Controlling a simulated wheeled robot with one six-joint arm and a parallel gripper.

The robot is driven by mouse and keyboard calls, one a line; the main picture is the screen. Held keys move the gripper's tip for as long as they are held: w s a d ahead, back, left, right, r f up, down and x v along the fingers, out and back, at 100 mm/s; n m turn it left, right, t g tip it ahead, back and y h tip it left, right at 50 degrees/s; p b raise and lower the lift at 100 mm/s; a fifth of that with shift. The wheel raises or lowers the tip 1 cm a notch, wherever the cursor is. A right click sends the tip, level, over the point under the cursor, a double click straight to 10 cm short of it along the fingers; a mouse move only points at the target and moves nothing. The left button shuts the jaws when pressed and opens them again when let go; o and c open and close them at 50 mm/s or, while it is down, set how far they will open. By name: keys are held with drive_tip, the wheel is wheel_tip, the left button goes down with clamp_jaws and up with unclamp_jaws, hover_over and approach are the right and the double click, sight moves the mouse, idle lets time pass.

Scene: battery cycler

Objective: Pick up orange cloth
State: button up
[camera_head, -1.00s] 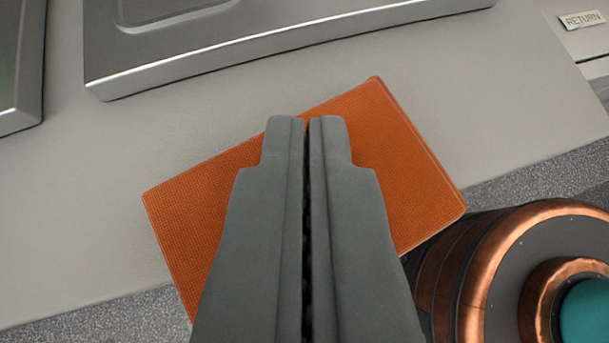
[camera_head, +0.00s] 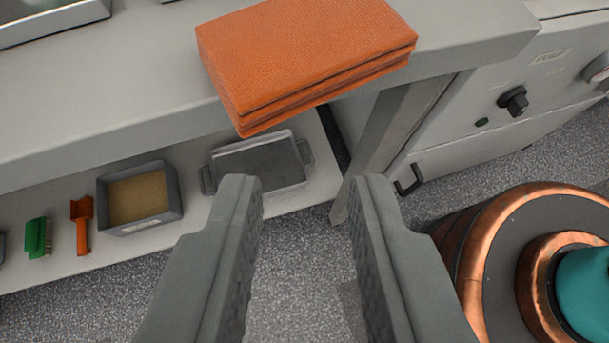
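The orange cloth (camera_head: 305,50) is folded into a thick, layered block. It lies on the grey bench top (camera_head: 130,90) at the top middle of the view, with its near corner sticking out past the bench's front edge. My gripper (camera_head: 305,185) is open and empty. Its two grey fingers are spread wide, lower in the picture than the cloth and apart from it.
A bench leg (camera_head: 385,135) and a cabinet with a knob (camera_head: 514,100) stand right. Metal trays sit top left.

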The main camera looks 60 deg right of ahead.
drive_tip(key=o, duration=0.7)
drive_tip(key=shift+w+d+r, duration=0.1)
drive_tip(key=shift+d, duration=0.05)
drive_tip(key=o, duration=0.6)
drive_tip(key=shift+w+d+r+m+g+y, duration=0.25)
drive_tip(key=shift+d+m+g, duration=0.2)
drive_tip(key=shift+d+m, duration=0.15)
drive_tip(key=shift+w+d+r+m+g+y, duration=0.25)
drive_tip(key=shift+d+m+g, duration=0.2)
drive_tip(key=shift+d+m, duration=0.1)
drive_tip(key=m+g+y, duration=0.4)
drive_tip(key=m+y, duration=0.5)
drive_tip(key=m, duration=0.1)
approach(302, 26)
wheel_tip(302, 26, down, 3)
drive_tip(key=shift+w+d+f, duration=0.1)
drive_tip(key=shift+w, duration=0.05)
drive_tip(key=shift+a+f, duration=0.15)
drive_tip(key=shift+f, duration=1.15)
drive_tip(key=shift+a+f, duration=0.2)
drive_tip(key=shift+f, duration=1.15)
